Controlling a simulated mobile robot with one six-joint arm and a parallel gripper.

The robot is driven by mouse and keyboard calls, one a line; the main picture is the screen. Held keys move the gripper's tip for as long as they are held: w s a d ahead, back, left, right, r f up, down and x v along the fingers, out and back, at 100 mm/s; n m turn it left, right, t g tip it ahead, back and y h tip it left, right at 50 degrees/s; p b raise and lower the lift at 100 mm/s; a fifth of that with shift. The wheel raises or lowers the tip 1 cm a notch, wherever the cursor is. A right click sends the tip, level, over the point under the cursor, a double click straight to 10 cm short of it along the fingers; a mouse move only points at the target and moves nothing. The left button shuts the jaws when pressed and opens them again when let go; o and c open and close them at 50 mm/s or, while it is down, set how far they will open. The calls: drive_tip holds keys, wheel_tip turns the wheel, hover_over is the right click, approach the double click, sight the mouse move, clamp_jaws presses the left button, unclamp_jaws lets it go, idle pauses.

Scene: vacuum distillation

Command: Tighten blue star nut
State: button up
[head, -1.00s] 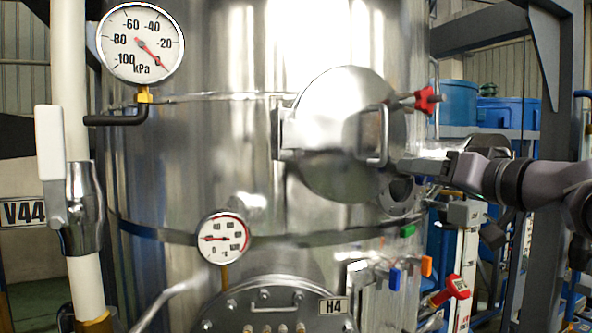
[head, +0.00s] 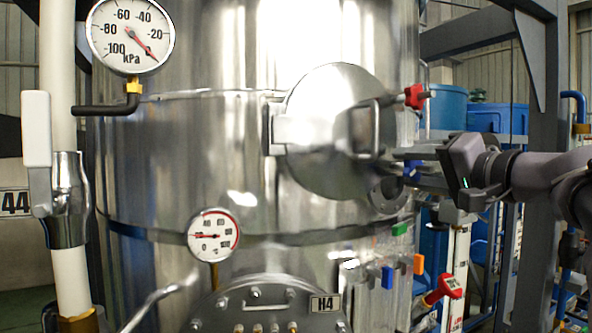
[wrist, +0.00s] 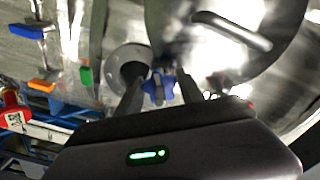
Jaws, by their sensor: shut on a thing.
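The blue star nut (wrist: 158,87) sits between my gripper's (wrist: 160,90) two fingers in the wrist view, beside the round hatch door. My gripper (head: 408,165) is shut on it, reaching in from the right in the head view. The blue star nut (head: 412,171) shows there only as a small blue patch behind the fingers. The round steel hatch door (head: 325,135) lies against the tank, with a bar handle near its right edge. A red star nut (head: 415,97) on a bolt stands at the door's upper right edge.
A round flanged port (head: 387,194) sits just below the nut; it also shows in the wrist view (wrist: 128,68). Green (head: 400,229), orange (head: 419,264) and blue (head: 388,277) handles and a red-handled device (head: 441,290) lie below. A grey steel post (head: 545,170) stands right.

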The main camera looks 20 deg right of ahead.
drive_tip(key=m, duration=0.5)
drive_tip(key=shift+m+p, duration=0.3)
drive_tip(key=shift+p, duration=0.05)
drive_tip(key=m+p, duration=0.2)
drive_tip(key=m, duration=0.3)
drive_tip(key=shift+r, duration=0.1)
drive_tip(key=m+p, duration=0.2)
drive_tip(key=m, duration=0.3)
drive_tip(key=m+p, duration=0.4)
drive_tip(key=m, duration=0.1)
drive_tip(key=shift+r, duration=0.1)
drive_tip(key=m+p, duration=0.6)
drive_tip(key=shift+m+p, duration=0.35)
drive_tip(key=shift+m, duration=0.05)
drive_tip(key=m+p, duration=0.5)
drive_tip(key=p, duration=0.1)
drive_tip(key=m+p, duration=0.1)
drive_tip(key=m, duration=0.3)
drive_tip(key=shift+f+m+p, duration=0.2)
drive_tip(key=shift+m+p, duration=0.15)
drive_tip(key=shift+m, duration=2.65)
